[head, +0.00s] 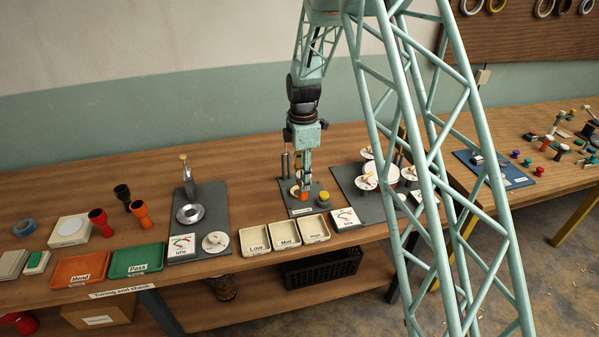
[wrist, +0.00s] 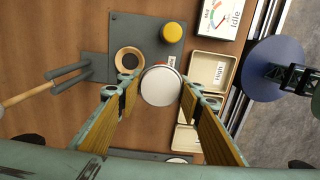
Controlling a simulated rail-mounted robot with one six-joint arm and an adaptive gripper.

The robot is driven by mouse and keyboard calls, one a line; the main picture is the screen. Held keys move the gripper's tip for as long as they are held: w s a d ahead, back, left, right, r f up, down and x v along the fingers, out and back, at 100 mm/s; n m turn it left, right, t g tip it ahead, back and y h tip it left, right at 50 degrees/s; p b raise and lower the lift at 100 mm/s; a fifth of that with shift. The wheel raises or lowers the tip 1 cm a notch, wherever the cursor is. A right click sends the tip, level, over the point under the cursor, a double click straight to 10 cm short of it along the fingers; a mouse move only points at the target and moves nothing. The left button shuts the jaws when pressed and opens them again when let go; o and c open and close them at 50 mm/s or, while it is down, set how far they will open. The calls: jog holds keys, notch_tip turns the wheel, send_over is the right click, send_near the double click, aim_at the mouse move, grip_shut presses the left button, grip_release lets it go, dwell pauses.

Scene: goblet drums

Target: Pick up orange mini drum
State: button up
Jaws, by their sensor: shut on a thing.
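My gripper (head: 304,188) is over the dark grey plate (head: 325,207) behind the small cream trays. It is shut on an orange mini drum (head: 303,196), whose orange side shows just below the fingers. In the wrist view, my gripper (wrist: 160,83) has one finger on each side of the drum, whose round white head (wrist: 159,88) faces the camera. The lower part of the drum is hidden there, and I cannot tell how high it is above the plate.
A wooden ring (wrist: 129,60) and a yellow knob (wrist: 173,32) are close to the held drum. Trays marked Low (head: 254,241), Mid (head: 285,233) and High (head: 314,229) line the front edge. Orange Mend (head: 80,284) and green Pass (head: 136,273) trays stand left.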

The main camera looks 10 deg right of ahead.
jog(key=s, duration=0.8)
jog(key=shift+s+r, duration=0.4)
